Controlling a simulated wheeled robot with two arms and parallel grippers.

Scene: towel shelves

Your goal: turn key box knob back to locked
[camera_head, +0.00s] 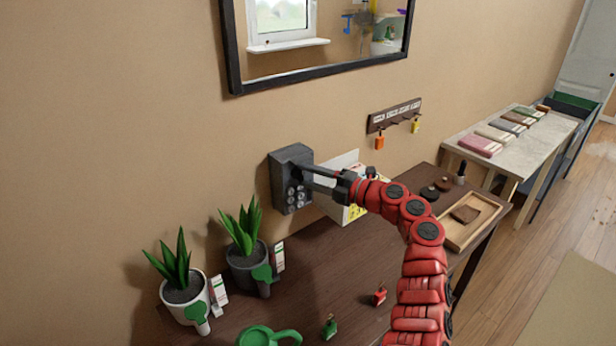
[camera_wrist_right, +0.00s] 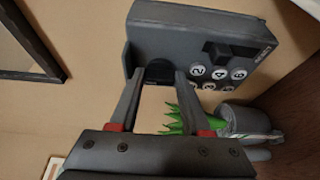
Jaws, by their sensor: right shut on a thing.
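The grey key box (camera_head: 281,170) is mounted on the wall left of the middle in the head view. Its front carries several round numbered buttons. The box (camera_wrist_right: 165,32) also shows at the top of the right wrist view. A dark rounded knob (camera_wrist_right: 159,71) sits on its face beside the buttons. My right gripper (camera_head: 304,172) reaches the box from the right and is shut on the knob, with one finger on each side in the wrist view. The fingers partly hide the knob, and its exact angle cannot be told. My left gripper is not in view.
Below the box is a dark wooden table (camera_head: 285,290) with two potted plants (camera_head: 185,290), a green watering can (camera_head: 262,336) and small key tags. White papers (camera_head: 345,160) are right beside the box. A framed mirror (camera_head: 235,60) hangs above. A wooden tray (camera_head: 485,222) lies right.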

